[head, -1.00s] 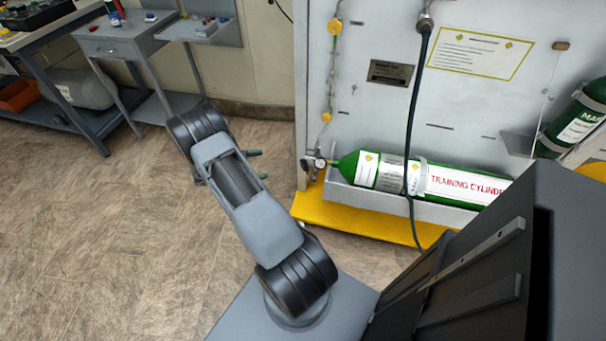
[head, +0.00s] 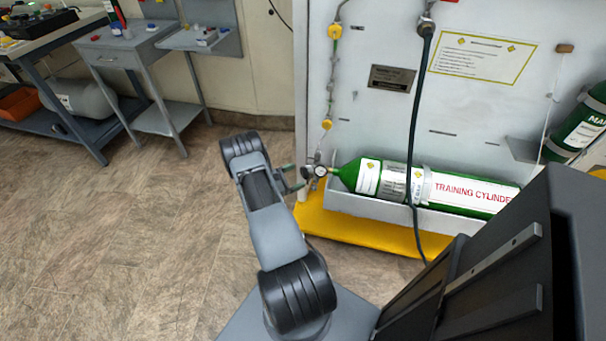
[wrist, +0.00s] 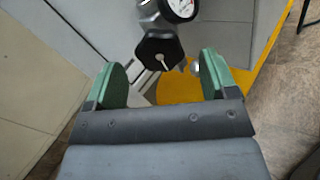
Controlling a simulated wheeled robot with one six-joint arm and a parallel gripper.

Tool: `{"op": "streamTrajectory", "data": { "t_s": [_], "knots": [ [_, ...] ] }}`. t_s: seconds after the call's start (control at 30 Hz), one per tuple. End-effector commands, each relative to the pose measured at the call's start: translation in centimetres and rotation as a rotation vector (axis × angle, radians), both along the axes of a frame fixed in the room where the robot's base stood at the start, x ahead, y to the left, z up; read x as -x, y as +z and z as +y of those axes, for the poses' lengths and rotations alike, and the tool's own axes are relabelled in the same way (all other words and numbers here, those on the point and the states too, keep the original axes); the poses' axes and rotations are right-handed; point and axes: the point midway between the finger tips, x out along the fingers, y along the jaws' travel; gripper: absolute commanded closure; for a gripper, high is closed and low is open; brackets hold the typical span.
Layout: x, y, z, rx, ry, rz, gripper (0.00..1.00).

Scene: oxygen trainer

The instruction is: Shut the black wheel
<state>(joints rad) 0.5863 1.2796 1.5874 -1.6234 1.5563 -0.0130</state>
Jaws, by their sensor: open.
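The black wheel (wrist: 160,50) shows in the wrist view just beyond my fingertips, a dark lobed knob with a pale centre screw, below a round white gauge (wrist: 183,8). My gripper (wrist: 162,80) is open, its two green pads standing to the left and right of the wheel's near side with nothing held. In the head view my gripper (head: 291,179) is just left of the valve end of the green training cylinder (head: 460,190), close to the gauge (head: 320,170). The wheel is too small to make out clearly there.
The cylinder lies in a white tray (head: 385,208) on a grey panel, above a yellow base (head: 350,228). A black hose (head: 411,130) hangs in front of the cylinder. Grey workbenches (head: 110,55) stand at the back left. The floor on the left is clear.

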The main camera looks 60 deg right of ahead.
Motion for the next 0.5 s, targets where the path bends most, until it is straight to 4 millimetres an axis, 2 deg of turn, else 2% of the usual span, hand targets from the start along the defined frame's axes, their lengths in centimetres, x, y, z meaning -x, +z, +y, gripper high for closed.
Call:
{"op": "streamTrajectory", "data": {
  "t_s": [0.2, 0.5],
  "knots": [
    [1.3, 0.0, -2.3, 0.000, -0.001, -0.001, 0.21],
    [1.8, 0.0, -3.1, 0.000, 0.001, -0.001, 0.21]
  ]
}}
